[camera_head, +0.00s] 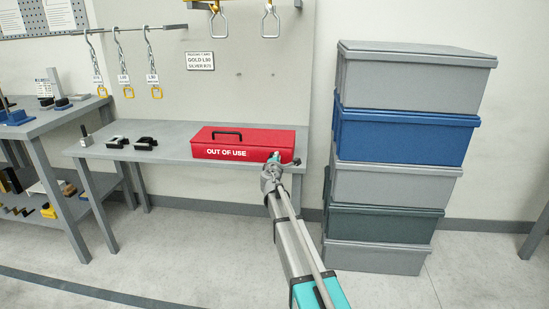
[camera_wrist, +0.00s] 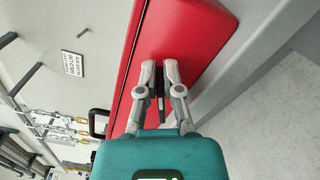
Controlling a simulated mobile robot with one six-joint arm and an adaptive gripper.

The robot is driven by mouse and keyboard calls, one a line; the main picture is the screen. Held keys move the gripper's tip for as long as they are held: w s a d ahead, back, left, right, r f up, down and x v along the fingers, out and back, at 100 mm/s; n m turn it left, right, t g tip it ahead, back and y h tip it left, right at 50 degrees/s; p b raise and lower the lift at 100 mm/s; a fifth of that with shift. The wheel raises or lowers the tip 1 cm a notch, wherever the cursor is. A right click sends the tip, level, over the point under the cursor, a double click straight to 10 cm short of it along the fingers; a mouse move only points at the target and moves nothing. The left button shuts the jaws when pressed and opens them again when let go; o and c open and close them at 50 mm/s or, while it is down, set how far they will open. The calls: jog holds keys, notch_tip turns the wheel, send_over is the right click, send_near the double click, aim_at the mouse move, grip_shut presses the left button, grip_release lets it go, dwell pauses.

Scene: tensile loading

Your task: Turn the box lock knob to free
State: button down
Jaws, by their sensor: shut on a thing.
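A red box (camera_head: 238,142) marked "OUT OF USE", with a black handle on its lid, sits closed on the grey bench. My arm reaches to the right part of its front face. My gripper (camera_head: 274,160) is at that face, with its fingers nearly together. In the wrist view the red box (camera_wrist: 190,35) fills the upper middle and my gripper (camera_wrist: 159,68) points at its front. The fingers are shut on a small dark piece (camera_wrist: 160,88) between them, which appears to be the lock knob. Most of the knob is hidden by the fingers, so its turn position cannot be told.
A stack of several lidded bins (camera_head: 400,135) stands close on the right. Hooks (camera_head: 120,60) hang from a rail behind. Floor in front is clear.

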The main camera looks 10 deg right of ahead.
jog(key=m, duration=0.2)
jog(key=f+m, duration=0.1)
jog(key=m, duration=0.1)
jog(key=shift+w+a+m+b, duration=0.1)
jog(key=shift+a+m+b, duration=0.05)
jog(key=shift+m+b, duration=0.2)
dwell(0.3)
jog(key=c, duration=1)
grip_release()
jog(key=shift+r, duration=0.1)
jog(key=shift+o, duration=1)
